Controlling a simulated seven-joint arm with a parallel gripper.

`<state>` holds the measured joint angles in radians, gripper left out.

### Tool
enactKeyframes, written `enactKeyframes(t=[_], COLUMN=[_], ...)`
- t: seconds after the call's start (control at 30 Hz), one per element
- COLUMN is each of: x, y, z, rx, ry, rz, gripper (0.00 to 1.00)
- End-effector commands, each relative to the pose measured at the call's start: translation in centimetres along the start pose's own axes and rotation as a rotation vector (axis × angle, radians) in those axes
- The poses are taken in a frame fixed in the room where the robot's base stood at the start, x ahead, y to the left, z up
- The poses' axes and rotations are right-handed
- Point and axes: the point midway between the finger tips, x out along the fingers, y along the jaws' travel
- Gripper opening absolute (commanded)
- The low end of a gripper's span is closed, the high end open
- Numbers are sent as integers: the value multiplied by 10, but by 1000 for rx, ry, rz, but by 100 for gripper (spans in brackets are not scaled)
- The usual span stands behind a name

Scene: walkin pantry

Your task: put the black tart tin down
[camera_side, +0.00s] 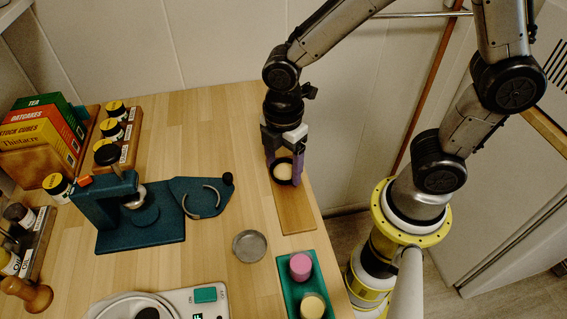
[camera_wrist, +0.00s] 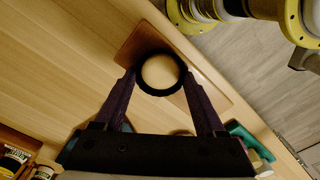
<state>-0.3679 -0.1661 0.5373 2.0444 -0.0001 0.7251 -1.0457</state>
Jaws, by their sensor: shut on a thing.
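The black tart tin (camera_side: 284,184) is a small round dark ring with a pale cream middle. In the wrist view the tin (camera_wrist: 160,93) sits between my two purple fingertips, which press on its opposite sides. My gripper (camera_side: 284,170) is shut on it and points down over the far part of a brown wooden board (camera_side: 295,213). The board (camera_wrist: 140,40) also shows around the tin in the wrist view. The tin looks level. I cannot tell whether its underside touches the board.
A green tray (camera_side: 290,284) with a pink and a cream round piece lies near the board's front end. A grey round tin (camera_side: 250,246) is left of it. A teal press (camera_side: 140,220), a scale (camera_side: 190,303) and boxes (camera_side: 45,138) stand further left. The table's right edge is close.

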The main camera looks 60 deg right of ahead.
Motion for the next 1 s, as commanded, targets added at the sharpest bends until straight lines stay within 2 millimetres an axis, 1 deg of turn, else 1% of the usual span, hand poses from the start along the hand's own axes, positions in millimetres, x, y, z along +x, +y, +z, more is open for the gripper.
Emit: enactKeyframes(t=[0.1, 0.13, 0.2, 0.27, 0.5, 0.63, 0.77, 1.0], x=[4, 3, 3, 3, 2, -6, -27, -78], y=[0, 0, 0, 0, 0, 0, 1, 1], z=[0, 0, 0, 0, 0, 0, 0, 0], rx=[0, 0, 0, 0, 0, 0, 0, 0], ry=[0, 0, 0, 0, 0, 1, 2, 3], rz=[-1, 0, 0, 0, 0, 2, 4, 5], gripper=[20, 78, 90, 100, 100, 100, 100, 100])
